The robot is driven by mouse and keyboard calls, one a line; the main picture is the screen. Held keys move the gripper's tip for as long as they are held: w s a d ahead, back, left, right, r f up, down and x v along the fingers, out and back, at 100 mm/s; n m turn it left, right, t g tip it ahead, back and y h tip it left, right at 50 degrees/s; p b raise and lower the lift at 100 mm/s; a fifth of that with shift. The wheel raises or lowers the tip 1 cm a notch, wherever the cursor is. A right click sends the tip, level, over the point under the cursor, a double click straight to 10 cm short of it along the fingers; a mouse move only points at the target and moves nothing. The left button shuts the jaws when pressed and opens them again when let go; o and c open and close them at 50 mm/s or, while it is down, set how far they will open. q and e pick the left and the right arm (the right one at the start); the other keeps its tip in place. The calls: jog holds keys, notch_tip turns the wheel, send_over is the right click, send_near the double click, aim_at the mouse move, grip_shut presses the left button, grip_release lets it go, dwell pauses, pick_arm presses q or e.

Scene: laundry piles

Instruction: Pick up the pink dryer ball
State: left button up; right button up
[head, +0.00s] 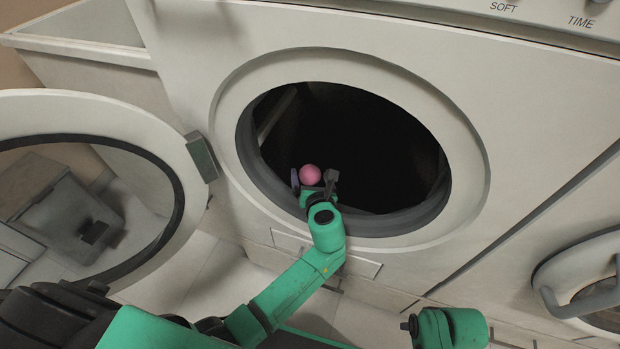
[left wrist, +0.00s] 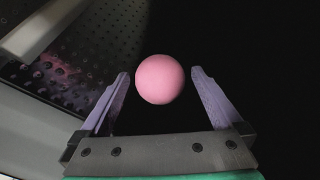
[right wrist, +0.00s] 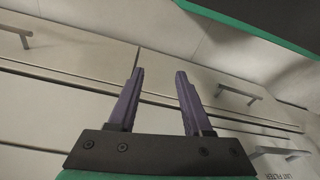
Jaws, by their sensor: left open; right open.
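The pink dryer ball (head: 310,174) shows at the lower left of the dark drum opening in the head view. In the left wrist view the ball (left wrist: 160,79) lies centred between and slightly beyond the fingertips. My left gripper (head: 315,180) is open at the drum mouth, its fingers on either side of the ball's near side. Gaps show between the ball and both fingers (left wrist: 159,77). My right gripper (right wrist: 158,72) is open and empty, facing pale cabinet fronts. In the head view only part of the right arm shows at the lower right; its fingers are hidden there.
The drum opening's dark rim (head: 400,222) surrounds my left gripper. A perforated metal drum wall (left wrist: 85,55) shows at left in the left wrist view. The round door (head: 165,250) hangs open at left. A second machine's door (head: 560,275) is at right. The drum's depth is dark.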

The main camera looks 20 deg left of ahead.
pick_arm(q)
jog(key=c, duration=1.4)
